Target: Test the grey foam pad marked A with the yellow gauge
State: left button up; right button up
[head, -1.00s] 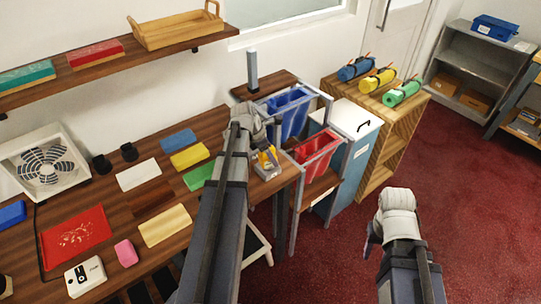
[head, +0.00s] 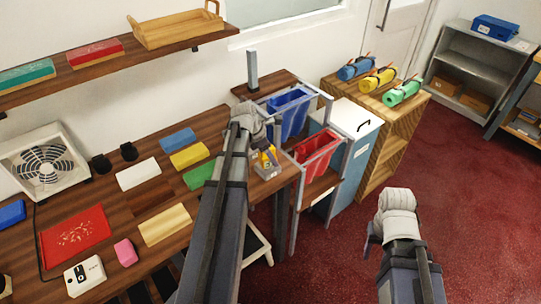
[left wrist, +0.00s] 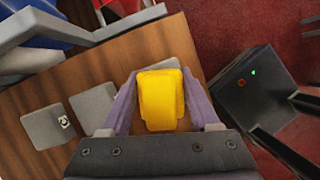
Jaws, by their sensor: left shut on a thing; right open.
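My left gripper (left wrist: 160,110) is shut on the yellow gauge (left wrist: 158,92), holding it over the counter's right end. In the head view the gauge (head: 269,155) is partly hidden by my left arm. Grey foam pads lie below: one at the left (left wrist: 42,127) with a small mark that I cannot read surely, a middle pad (left wrist: 92,106), and another pad (left wrist: 171,64) mostly hidden behind the gauge. I cannot tell which is A, nor whether the gauge touches a pad. My right gripper (head: 371,236) is open and empty over the red floor.
A metal frame with blue (head: 290,110) and red bins (head: 318,151) stands close beyond the counter's end.

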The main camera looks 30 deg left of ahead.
jog(key=shift+r, duration=0.1)
dwell(0.3)
pick_arm(q)
notch_tip(320, 180, up, 7)
jog(key=p, duration=0.7)
pick_arm(e)
notch_tip(320, 180, up, 7)
dwell(0.5)
